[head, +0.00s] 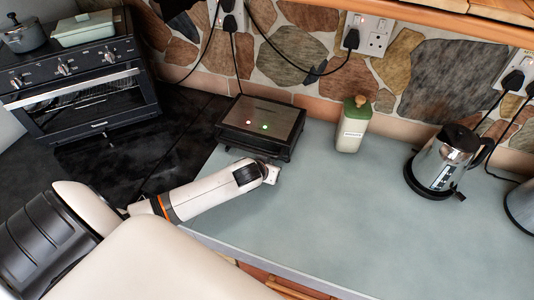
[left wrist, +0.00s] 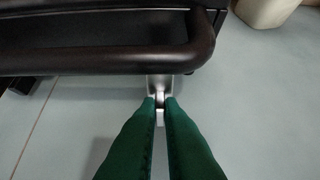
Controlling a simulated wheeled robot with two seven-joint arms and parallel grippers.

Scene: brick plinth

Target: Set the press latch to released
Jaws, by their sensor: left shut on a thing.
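The press (head: 258,118) is a dark, flat-topped appliance on the counter in the middle of the head view. Its lid is down, and a red and a green light show on top. In the left wrist view its dark rounded front bar (left wrist: 100,58) crosses the top. A silvery latch (left wrist: 160,84) hangs below that bar. My left gripper (left wrist: 160,101) has its green fingers closed around the lower part of the latch. In the head view my left arm reaches the press's front, and the fingers and latch cannot be made out. My right gripper is not in view.
A cream jar with green lid (head: 354,124) stands right of the press. A kettle (head: 442,160) stands farther right. A toaster oven (head: 80,85) is at the left. Cords run up to wall sockets. The counter (head: 330,225) in front of the jar is clear.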

